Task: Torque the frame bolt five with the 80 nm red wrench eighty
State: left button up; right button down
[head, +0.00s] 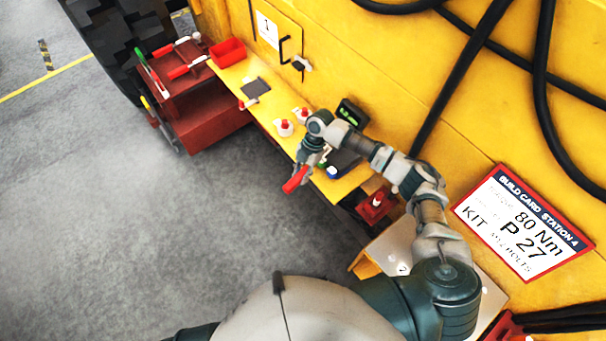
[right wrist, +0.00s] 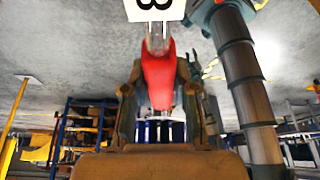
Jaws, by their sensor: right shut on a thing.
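My right gripper (head: 301,173) is shut on a red-handled tool, the red wrench (head: 295,180), out over the front edge of the yellow shelf. In the right wrist view, the red handle (right wrist: 158,78) sits between the fingers (right wrist: 160,105), with a metal shank beyond it. A white tag (right wrist: 155,8) at the top edge shows part of a figure like an 8. The rest of the tool is out of frame. My left gripper is not in view. I cannot make out frame bolt five in either view.
The yellow shelf (head: 262,108) runs along the yellow machine wall and holds a red bin (head: 228,52), red-capped bottles (head: 285,128) and a small display (head: 352,113). A red cart (head: 190,85) carries red-handled tools. A build card (head: 525,225) reads 80 Nm.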

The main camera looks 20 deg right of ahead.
jog(key=shift+w+a+r, duration=0.1)
jog(key=shift+w+a, duration=0.05)
jog(key=shift+w, duration=0.25)
jog(key=shift+w+a+m, duration=0.1)
jog(key=shift+w+m, duration=0.1)
jog(key=shift+m, duration=0.1)
jog(key=shift+w+a+m+t, duration=0.4)
jog(key=shift+w+m, duration=0.1)
jog(key=shift+w, duration=0.35)
dwell(0.4)
jog(key=shift+w+a+m+y, duration=0.3)
jog(key=shift+w+m, duration=0.2)
jog(key=shift+w, duration=0.1)
jog(key=shift+w, duration=0.15)
